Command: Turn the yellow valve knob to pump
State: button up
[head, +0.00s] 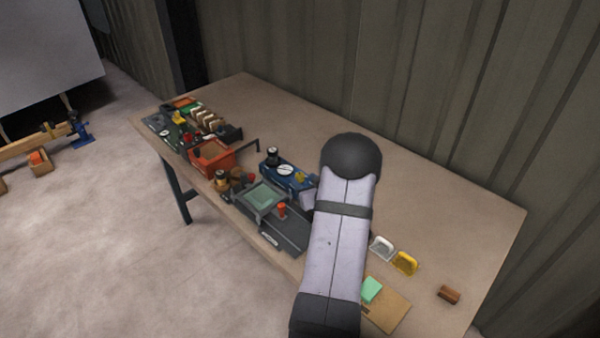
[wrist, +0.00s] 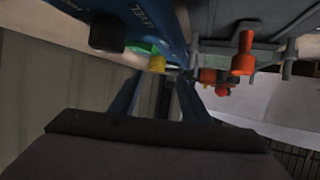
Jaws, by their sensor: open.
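The yellow valve knob (head: 300,176) sits on a blue panel (head: 291,185) in the middle of the bench, left of my arm in the head view. In the wrist view the yellow knob (wrist: 157,64) shows small, just beyond and roughly between the fingertips of my gripper (wrist: 160,78). The jaws are open and appear empty. I cannot tell whether a finger touches the knob. A green part (wrist: 142,47) and a black knob (wrist: 107,32) are left of it on the blue panel (wrist: 160,18). The knob's pointer and the pump mark are not readable. My arm hides the gripper in the head view.
A grey unit with an orange-red peg (wrist: 243,55) stands close on the right in the wrist view. An orange bin (head: 212,157) and other fixtures crowd the bench's left. White (head: 381,247) and yellow (head: 404,263) trays lie right of my arm. The back right bench is clear.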

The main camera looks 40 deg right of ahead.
aim_at(300, 175)
jog(key=shift+s+d+f, duration=0.1)
jog(key=shift+s+d, duration=0.1)
jog(key=shift+d, duration=0.15)
jog(key=shift+p+x, duration=1.1)
jog(key=shift+x, duration=2.5)
jog(key=shift+c, duration=0.6)
jog(key=c, duration=0.9)
